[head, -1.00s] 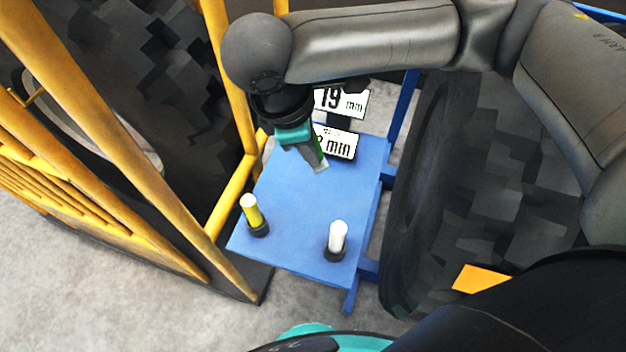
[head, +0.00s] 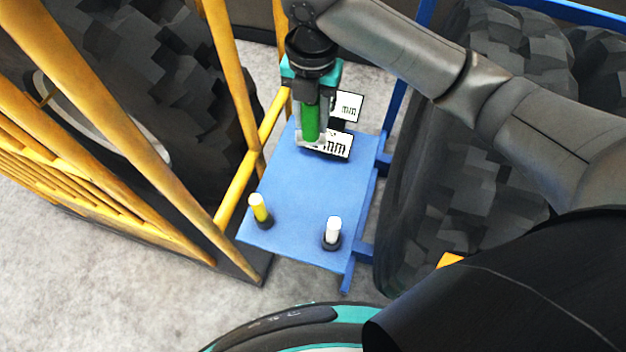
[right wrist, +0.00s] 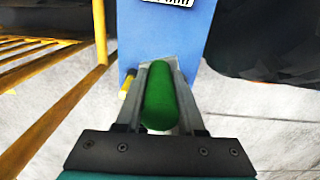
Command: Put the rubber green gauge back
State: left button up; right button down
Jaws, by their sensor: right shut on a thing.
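The green gauge (head: 311,122) is a green cylinder held between the fingers of my right gripper (head: 312,140). It also shows in the right wrist view (right wrist: 160,97), lengthwise between the two fingers (right wrist: 160,68). In the head view the gripper is over the far part of the blue table (head: 300,190), in front of the white "mm" signs. Whether the gauge touches the table cannot be told. My left gripper is not in view.
A yellow pin (head: 259,207) and a white pin (head: 333,230) stand in dark holders at the table's near edge. White signs (head: 338,146) stand at the far edge. Yellow railing (head: 237,190) runs at left; a large tire (head: 450,150) is at right. The table's middle is clear.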

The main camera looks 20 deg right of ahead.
jog(key=shift+d, duration=0.15)
jog(key=shift+f, duration=0.3)
jog(key=shift+n, duration=0.3)
jog(key=shift+f+b, duration=0.85)
jog(key=shift+f, duration=8.8)
jog(key=shift+f, duration=0.1)
jog(key=c, duration=0.5)
grip_release()
notch_tip(320, 180, up, 12)
jog(key=shift+r+p, duration=0.15)
jog(key=shift+p, duration=0.55)
